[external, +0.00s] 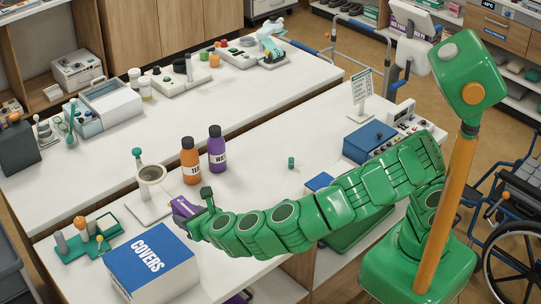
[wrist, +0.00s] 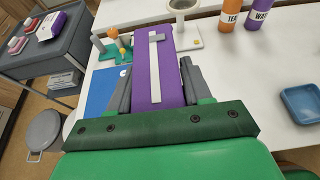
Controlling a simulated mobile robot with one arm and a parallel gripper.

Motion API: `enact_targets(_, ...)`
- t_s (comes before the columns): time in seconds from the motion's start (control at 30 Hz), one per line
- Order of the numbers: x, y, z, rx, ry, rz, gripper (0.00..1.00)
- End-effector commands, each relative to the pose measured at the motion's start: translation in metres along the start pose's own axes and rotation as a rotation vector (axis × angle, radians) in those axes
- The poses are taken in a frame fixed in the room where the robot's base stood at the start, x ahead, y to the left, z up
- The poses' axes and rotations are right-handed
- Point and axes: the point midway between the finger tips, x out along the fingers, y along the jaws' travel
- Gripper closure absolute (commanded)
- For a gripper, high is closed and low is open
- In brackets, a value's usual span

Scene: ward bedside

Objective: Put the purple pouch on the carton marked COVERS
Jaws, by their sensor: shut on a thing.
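My gripper (external: 203,211) is shut on the purple pouch (external: 184,207) and holds it raised over the near table. In the wrist view the purple pouch (wrist: 171,60) sits between the grey fingers (wrist: 160,85), with a pale strip along its face. The carton marked COVERS (external: 152,268) is blue on top with white sides and stands at the table's front edge, to the lower left of my gripper. Nothing rests on its top. In the wrist view only part of its blue top (wrist: 98,90) shows, left of the pouch; the rest is hidden behind my gripper and the pouch.
A green stand with pegs (external: 85,240) is just behind the carton. A mortar on a white board (external: 150,190) stands near the pouch. An orange bottle (external: 190,162) and a purple bottle (external: 216,150) are behind. A blue tray (external: 319,182) lies to the right.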

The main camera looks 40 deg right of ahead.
Motion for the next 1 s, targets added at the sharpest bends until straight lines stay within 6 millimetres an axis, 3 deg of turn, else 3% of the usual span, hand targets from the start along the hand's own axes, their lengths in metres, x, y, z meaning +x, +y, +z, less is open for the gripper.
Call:
enact_targets(0.77, 0.061, 0.064, -0.016, 0.0, 0.003, -0.002, 0.83)
enact_targets(1.0, 0.078, 0.079, -0.029, 0.0, 0.001, -0.002, 0.83)
